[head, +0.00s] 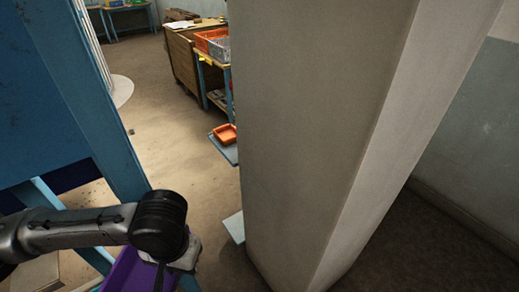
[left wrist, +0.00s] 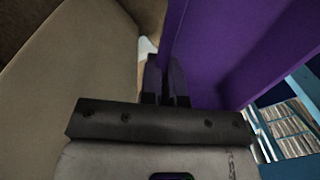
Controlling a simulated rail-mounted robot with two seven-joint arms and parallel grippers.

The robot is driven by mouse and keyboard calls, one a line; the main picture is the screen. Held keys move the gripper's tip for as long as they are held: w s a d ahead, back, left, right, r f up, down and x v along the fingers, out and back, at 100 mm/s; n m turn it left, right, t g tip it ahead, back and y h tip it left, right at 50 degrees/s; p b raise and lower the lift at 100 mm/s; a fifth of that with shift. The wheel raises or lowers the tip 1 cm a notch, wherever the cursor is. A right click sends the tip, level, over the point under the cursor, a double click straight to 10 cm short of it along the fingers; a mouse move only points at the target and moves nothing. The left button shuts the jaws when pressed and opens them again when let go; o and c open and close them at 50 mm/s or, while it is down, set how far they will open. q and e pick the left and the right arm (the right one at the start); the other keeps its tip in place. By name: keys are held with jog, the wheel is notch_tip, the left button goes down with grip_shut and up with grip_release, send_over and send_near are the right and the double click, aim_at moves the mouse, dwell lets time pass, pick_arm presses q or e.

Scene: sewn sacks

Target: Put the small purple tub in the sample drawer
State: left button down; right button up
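The small purple tub (head: 130,274) is at the bottom of the head view, tilted and cut off by the frame edge, below my left wrist. Its purple wall fills the upper right of the left wrist view (left wrist: 235,45). My left gripper (left wrist: 165,72) has its two fingers close together at the tub's wall and appears shut on it, holding the tub up above the floor. In the head view my left arm hides part of the tub. My right gripper is in neither view. I cannot make out the sample drawer in these frames.
A wide beige pillar (head: 310,130) stands close, right of the tub. A blue panel and frame (head: 75,90) stand close at left. Between them is open floor (head: 165,130). Farther back are a wooden cabinet (head: 183,60), an orange crate (head: 207,37) and a low orange tray (head: 224,133).

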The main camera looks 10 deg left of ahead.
pick_arm(q)
jog(key=r, duration=0.3)
jog(key=w+r+p, duration=0.1)
jog(key=r, duration=0.2)
jog(key=w+r, duration=0.1)
jog(key=r, duration=0.2)
jog(key=shift+w+r, duration=0.2)
notch_tip(320, 180, up, 27)
jog(key=s+p, duration=0.2)
jog(key=p, duration=3.6)
jog(key=shift+s, duration=0.2)
jog(key=shift+d, duration=0.1)
